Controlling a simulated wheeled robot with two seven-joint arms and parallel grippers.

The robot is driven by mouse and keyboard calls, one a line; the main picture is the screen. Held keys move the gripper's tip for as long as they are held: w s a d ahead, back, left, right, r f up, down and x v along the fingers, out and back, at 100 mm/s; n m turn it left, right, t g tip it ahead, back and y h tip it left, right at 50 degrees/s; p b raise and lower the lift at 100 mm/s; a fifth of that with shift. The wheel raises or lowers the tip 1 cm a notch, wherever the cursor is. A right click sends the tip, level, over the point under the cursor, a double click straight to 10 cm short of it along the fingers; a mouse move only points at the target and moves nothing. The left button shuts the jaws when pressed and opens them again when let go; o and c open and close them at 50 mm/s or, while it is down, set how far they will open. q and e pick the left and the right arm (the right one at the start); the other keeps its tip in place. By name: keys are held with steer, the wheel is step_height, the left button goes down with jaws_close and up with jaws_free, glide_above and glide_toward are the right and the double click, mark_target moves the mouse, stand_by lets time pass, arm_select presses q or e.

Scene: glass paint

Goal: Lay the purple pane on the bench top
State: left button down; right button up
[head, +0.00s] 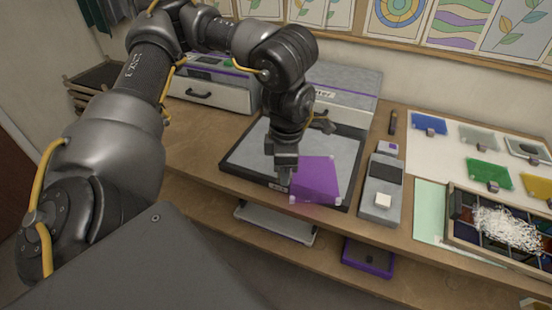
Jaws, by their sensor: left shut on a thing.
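The purple pane (316,181) is a flat, slightly see-through square in the middle of the head view, over the right front part of a black-rimmed grey tray (234,158). My left gripper (284,184) comes down from above and is shut on the pane at its left side. I cannot tell whether the pane touches the tray or is held just above it. The wooden bench top (196,143) shows around the tray. My right gripper is not in view.
A grey device (381,190) with a dark screen stands right of the tray. Blue (429,123), green (488,173) and other panes lie on a white sheet. A compartment box (456,207) holds white shreds. A grey case (214,92) stands at the back left.

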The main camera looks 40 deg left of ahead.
mark_target(294, 183)
arm_select(q)
steer(key=d+m, duration=0.1)
steer(key=m, duration=0.2)
steer(key=d+f+m, duration=0.1)
steer(key=m, duration=0.3)
steer(key=d+m, duration=0.1)
steer(key=m, duration=0.2)
steer(key=shift+f+m, duration=0.3)
steer(key=shift+f, duration=0.1)
steer(key=d+m, duration=0.1)
steer(key=m, duration=0.2)
steer(key=f+m, duration=0.1)
steer(key=m, duration=0.2)
steer(key=d+m, duration=0.1)
steer(key=m, duration=0.2)
steer(key=shift+s+d+f, duration=0.25)
steer(key=shift+d, duration=0.05)
steer(key=m, duration=0.2)
steer(key=d+m, duration=0.1)
steer(key=m, duration=0.1)
steer(key=shift+s+f, duration=0.15)
steer(key=shift+f, duration=0.15)
steer(key=shift+s+d+f+m, duration=0.1)
steer(key=shift+d+m, duration=0.1)
steer(key=shift+m, duration=0.4)
steer(key=shift+d+f+m, duration=0.1)
steer(key=shift+d+m, duration=0.05)
steer(key=shift+m, duration=0.45)
